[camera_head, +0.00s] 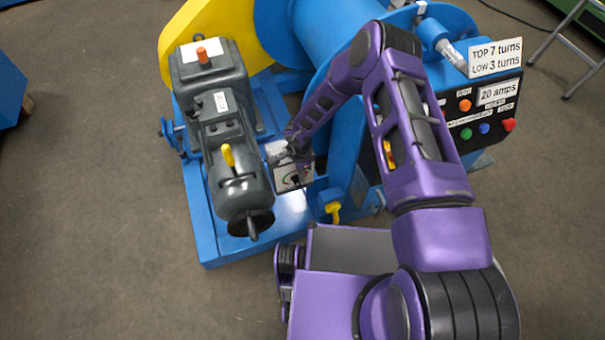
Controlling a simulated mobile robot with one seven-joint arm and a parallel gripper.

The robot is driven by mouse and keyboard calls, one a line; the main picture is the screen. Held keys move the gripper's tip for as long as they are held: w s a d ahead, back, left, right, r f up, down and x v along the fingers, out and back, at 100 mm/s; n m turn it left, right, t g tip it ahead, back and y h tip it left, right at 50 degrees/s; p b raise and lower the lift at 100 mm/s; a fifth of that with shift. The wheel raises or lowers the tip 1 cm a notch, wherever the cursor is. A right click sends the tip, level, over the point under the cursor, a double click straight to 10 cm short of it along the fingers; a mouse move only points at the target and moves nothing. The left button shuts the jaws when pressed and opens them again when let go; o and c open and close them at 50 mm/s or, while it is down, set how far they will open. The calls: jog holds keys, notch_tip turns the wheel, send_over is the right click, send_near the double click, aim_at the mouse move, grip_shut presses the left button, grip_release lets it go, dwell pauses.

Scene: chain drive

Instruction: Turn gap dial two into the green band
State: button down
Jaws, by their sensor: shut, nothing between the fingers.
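A small pale dial plate (283,186) with a dark curved mark and traces of colour sits on the blue machine, right of the grey motor. My gripper (297,180) is shut and reaches down over this plate, with its tips at or just above it. I cannot tell whether they touch the dial. Another pale plate area (275,149) shows just behind, partly covered by my wrist. The dial's number, its pointer and the green band are too small or hidden to make out.
The grey motor (222,120) with yellow and orange caps stands close left of my gripper. A yellow tap-like part (333,211) is at the lower right. A control panel (480,115) with coloured buttons and signs is at the right. Open floor (90,220) lies left.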

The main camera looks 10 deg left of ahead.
jog(key=shift+s+a+t+h, duration=0.2)
jog(key=shift+a+t+h, duration=0.1)
jog(key=shift+a+h, duration=0.15)
